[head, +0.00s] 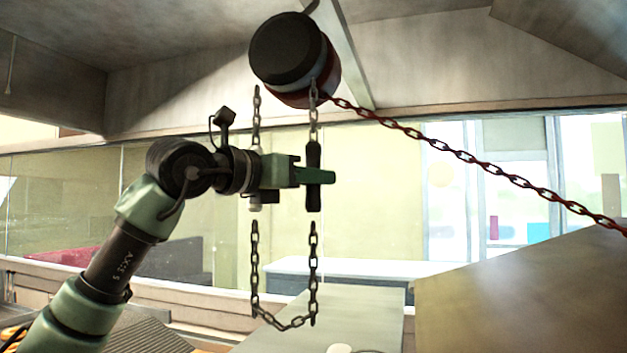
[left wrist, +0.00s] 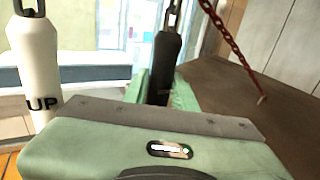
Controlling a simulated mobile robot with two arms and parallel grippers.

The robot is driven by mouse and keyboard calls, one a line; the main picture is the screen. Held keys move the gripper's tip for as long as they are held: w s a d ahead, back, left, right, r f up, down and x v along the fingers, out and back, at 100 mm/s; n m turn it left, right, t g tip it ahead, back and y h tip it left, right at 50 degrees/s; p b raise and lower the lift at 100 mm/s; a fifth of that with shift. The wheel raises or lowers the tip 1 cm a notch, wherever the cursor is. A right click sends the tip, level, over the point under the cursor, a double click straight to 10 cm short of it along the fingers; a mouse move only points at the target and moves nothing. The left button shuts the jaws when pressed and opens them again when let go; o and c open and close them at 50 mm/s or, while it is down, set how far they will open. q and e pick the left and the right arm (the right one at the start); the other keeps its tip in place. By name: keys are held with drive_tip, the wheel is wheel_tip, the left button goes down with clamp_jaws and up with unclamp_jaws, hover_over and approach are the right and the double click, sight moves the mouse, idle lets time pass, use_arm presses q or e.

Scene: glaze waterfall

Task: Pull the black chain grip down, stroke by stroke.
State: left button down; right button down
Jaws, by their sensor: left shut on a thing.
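The black chain grip (head: 313,200) hangs upright on the right strand of the hand chain (head: 313,250), under the hoist drum (head: 290,50). My left gripper (head: 314,177) is shut on it around its middle, coming from the left. In the left wrist view the black grip (left wrist: 162,65) stands between the green fingers of my gripper (left wrist: 160,90), which partly hide its lower end. A white grip marked UP (left wrist: 42,70) hangs on the other strand, left of my gripper. In the head view my wrist mostly covers it. My right gripper is not in view.
A red load chain (head: 470,158) slopes from the drum down to the right. The hand chain's loop hangs below my gripper. A large brown sloped surface (head: 530,300) fills the lower right. A pale table (head: 350,312) and windows lie behind.

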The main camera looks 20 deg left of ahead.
use_arm(q)
wheel_tip(320, 180, down, 17)
drive_tip(key=b, duration=1.4)
drive_tip(key=shift+f+b, duration=0.15)
drive_tip(key=shift+b, duration=0.25)
wheel_tip(320, 180, up, 18)
drive_tip(key=p, duration=1.4)
drive_tip(key=shift+f+p, duration=0.2)
drive_tip(key=shift+p, duration=0.1)
drive_tip(key=shift+f, duration=0.1)
